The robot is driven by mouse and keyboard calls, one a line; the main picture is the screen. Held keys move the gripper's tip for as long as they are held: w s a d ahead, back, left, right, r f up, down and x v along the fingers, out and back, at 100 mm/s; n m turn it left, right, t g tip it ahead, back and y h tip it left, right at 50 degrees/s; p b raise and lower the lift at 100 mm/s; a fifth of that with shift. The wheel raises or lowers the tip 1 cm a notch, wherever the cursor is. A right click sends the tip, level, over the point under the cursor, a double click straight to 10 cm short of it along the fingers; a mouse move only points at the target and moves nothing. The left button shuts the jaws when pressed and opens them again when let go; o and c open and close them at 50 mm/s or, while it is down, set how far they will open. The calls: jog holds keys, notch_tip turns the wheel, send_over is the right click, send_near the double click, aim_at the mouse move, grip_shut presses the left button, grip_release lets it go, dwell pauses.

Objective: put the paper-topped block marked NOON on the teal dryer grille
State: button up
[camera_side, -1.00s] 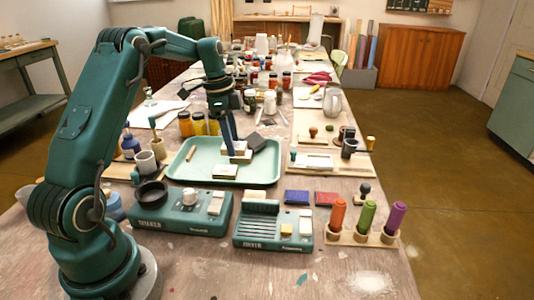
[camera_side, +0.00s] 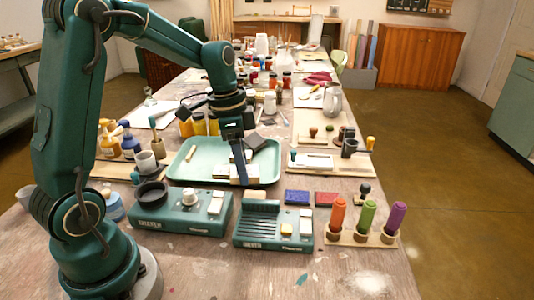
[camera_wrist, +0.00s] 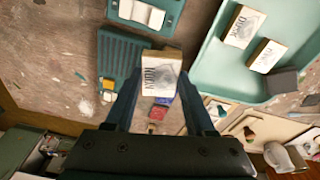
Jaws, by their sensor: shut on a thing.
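My gripper (camera_wrist: 160,88) is shut on a wooden block with a white paper top (camera_wrist: 161,73). Its printed word appears to read NOON, turned in the wrist view. In the side view my gripper (camera_side: 244,178) is by the near right part of the tray, and its fingers partly hide the block.
Two other paper-topped blocks (camera_wrist: 242,27) (camera_wrist: 266,57) and a dark block (camera_wrist: 283,83) are in the pale green tray (camera_side: 184,163). A teal warmer (camera_side: 178,217) is left of the dryer. Blue (camera_side: 297,197) and red pads and a stand of coloured handles (camera_side: 362,239) are right.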

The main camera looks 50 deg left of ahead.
jog(key=m, duration=0.2)
send_near(258, 225)
jog(key=shift+w+a+f, duration=0.15)
jog(key=shift+w, duration=0.2)
jog(key=shift+d, duration=0.45)
jog(key=shift+f, duration=1.85)
jog(key=shift+f, duration=0.2)
jog(key=shift+f, duration=0.3)
jog(key=shift+f, duration=0.6)
